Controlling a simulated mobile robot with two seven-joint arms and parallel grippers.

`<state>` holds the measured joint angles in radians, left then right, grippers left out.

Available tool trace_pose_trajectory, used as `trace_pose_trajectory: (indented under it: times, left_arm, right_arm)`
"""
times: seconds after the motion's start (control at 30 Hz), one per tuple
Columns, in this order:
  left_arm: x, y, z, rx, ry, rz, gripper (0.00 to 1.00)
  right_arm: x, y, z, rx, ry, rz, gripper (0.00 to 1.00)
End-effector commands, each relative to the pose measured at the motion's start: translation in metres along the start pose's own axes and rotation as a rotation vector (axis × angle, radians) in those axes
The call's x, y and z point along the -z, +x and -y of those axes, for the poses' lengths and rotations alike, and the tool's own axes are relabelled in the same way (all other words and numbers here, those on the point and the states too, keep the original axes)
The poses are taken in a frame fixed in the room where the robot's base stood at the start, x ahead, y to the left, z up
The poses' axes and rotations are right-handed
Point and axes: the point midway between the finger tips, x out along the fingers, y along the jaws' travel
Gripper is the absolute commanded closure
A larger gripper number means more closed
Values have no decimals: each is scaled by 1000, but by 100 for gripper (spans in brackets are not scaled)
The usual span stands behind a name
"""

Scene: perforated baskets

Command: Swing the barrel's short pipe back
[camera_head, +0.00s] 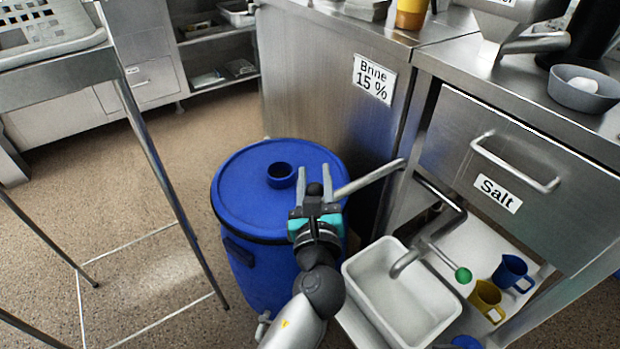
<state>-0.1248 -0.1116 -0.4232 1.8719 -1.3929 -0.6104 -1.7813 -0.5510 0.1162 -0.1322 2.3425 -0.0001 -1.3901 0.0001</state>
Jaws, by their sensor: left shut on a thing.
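The grey short pipe (372,178) slants from beside my gripper, over the barrel's right rim, up to the steel cabinet. My left gripper (314,176) is above the lid, right of the opening, its fingers pointing away. It is shut on the pipe's near end; the fingers and a dark knob between them hide the exact contact. My right gripper is not in view.
A white basin (372,318) stands right of the barrel, under a bent pipe with a green knob (463,275). Blue (512,272) and yellow (486,298) jugs stand beside it. The "Salt" drawer (520,170) is above. A steel rack (150,140) stands left, with open floor between.

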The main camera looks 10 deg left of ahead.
Motion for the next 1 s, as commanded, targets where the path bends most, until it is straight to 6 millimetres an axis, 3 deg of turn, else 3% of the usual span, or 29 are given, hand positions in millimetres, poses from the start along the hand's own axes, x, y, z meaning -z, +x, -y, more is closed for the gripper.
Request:
trace_pose_trajectory:
  times: [0.33, 0.37, 0.6, 1.0]
  left_arm:
    - [4, -3, 3, 6, 0, -8, 100]
    - [4, -3, 3, 6, 0, -8, 59]
    - [3, -2, 2, 4, 0, -6, 32]
    - [1, 1, -1, 4, 1, -4, 31]
  right_arm:
    - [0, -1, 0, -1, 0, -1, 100]
    - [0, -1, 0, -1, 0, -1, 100]
    - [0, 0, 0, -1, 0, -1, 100]
    - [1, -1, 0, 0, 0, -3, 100]
